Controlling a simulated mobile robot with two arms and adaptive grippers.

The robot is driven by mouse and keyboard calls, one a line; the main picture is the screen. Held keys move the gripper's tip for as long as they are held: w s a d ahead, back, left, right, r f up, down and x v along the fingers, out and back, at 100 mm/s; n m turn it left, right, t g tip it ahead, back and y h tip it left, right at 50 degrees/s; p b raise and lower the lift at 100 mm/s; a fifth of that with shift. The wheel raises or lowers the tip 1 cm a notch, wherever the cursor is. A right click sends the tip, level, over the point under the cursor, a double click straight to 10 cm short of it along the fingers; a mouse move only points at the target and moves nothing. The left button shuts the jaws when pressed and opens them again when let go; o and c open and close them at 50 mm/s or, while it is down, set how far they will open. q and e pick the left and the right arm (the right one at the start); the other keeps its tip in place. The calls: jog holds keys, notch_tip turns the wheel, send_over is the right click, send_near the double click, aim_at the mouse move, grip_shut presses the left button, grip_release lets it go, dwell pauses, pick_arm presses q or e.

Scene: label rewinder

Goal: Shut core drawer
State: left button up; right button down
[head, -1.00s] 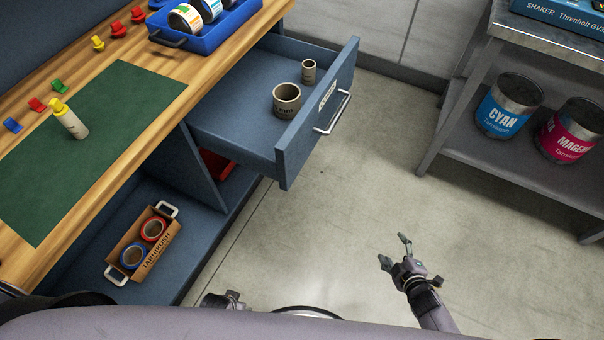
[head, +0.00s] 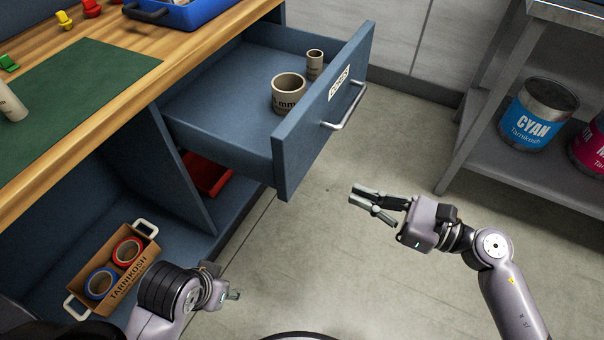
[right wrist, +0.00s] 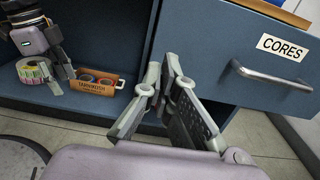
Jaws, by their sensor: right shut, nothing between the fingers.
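The core drawer (head: 225,120) stands pulled out from the blue bench. Its front has a CORES label and a metal handle (head: 345,108); both also show at upper right in the right wrist view, with the drawer front (right wrist: 235,65). Two cardboard cores, a wide one (head: 288,95) and a narrow one (head: 315,65), stand inside. My right gripper (head: 362,204) is shut and empty, in front of the drawer and below the handle, apart from it. My left gripper (head: 233,295) is low by the open shelf; its fingers are partly hidden.
A box of tape rolls (head: 118,268) sits on the lower shelf. A red bin (head: 207,174) is under the drawer. A label roll (right wrist: 38,76) is at my left gripper; whether it is held is unclear. A cart with paint cans (head: 538,115) stands right. The floor between is clear.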

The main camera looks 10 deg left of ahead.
aim_at(288, 167)
pick_arm(q)
jog(key=shift+r+p, duration=0.3)
jog(key=shift+r, duration=0.05)
pick_arm(e)
jog(key=x, duration=1.3)
jog(key=shift+d, duration=0.1)
jog(key=shift+w, duration=0.1)
